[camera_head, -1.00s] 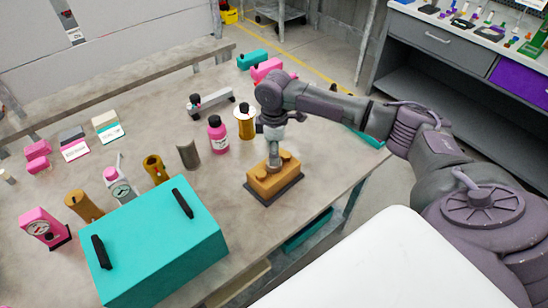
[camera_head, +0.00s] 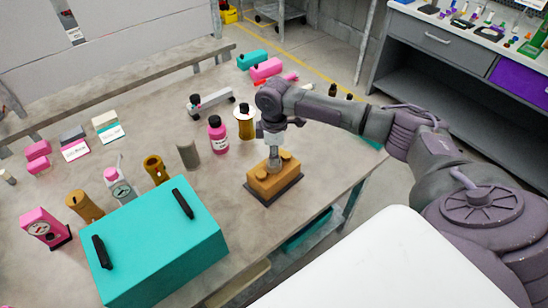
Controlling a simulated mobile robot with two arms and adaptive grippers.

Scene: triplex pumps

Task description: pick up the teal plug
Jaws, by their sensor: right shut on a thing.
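My right gripper (camera_head: 273,166) points down over the middle of the top of an orange block (camera_head: 271,185) on a dark base. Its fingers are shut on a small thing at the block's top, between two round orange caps. The fingers cover that thing, so I cannot make out its colour, or whether it is seated in the block or lifted. I see no teal plug plainly anywhere. My left gripper is not in view.
A teal box (camera_head: 150,245) with black handles stands at the front left of the table. A grey cylinder (camera_head: 188,154), a pink bottle (camera_head: 218,135) and an orange spool-like part (camera_head: 245,124) stand left of and behind the block. The table's front edge is close to the block's right.

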